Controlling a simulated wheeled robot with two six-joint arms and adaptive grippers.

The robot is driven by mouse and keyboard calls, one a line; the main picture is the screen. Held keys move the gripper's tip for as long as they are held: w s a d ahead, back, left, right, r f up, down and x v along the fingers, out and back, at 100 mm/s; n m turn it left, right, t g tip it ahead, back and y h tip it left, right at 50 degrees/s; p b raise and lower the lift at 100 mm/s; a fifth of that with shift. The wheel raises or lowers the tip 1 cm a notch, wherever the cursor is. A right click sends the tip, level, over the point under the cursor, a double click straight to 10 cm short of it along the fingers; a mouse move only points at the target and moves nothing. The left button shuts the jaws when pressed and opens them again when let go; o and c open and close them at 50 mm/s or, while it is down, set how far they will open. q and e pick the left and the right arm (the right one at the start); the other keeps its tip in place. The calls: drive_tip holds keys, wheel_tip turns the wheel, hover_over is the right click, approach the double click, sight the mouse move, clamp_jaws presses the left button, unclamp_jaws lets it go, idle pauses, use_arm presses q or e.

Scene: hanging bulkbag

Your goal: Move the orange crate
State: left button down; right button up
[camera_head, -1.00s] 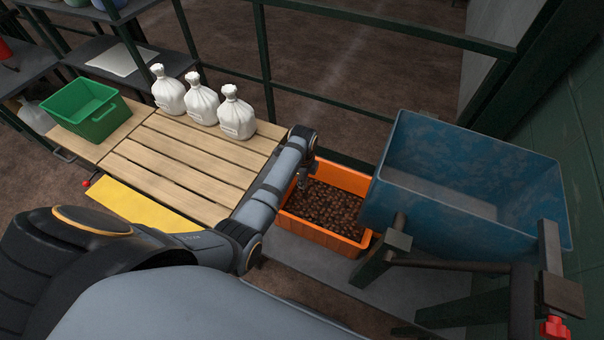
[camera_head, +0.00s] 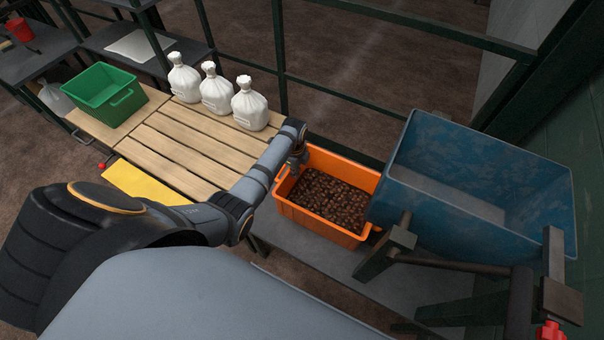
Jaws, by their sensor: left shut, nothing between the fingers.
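The orange crate (camera_head: 310,222) holds many brown lumps (camera_head: 330,199) and stands on a grey surface to the left of the blue hopper. My left arm comes in from the left and reaches over the wooden slatted table. My left gripper (camera_head: 294,171) is shut and empty at the crate's far left corner. It is small and partly hidden by the arm, so I cannot tell whether it touches the rim. My right gripper is not in view.
A blue hopper (camera_head: 480,185) on a dark stand is close to the crate's right side. A slatted wooden table (camera_head: 185,150) on the left carries several items: a green bin (camera_head: 103,98) and white tied bags (camera_head: 217,92). Dark green rails (camera_head: 279,55) run behind.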

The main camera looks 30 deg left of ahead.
use_arm(q)
drive_tip(key=a+b, duration=0.2)
drive_tip(key=a, duration=1.2)
drive_tip(key=shift+w+a, duration=0.2)
drive_tip(key=shift+a, duration=0.05)
drive_tip(key=d+r+p, duration=0.2)
drive_tip(key=d+r, duration=0.2)
drive_tip(key=r, duration=0.6)
drive_tip(key=shift+p, duration=0.35)
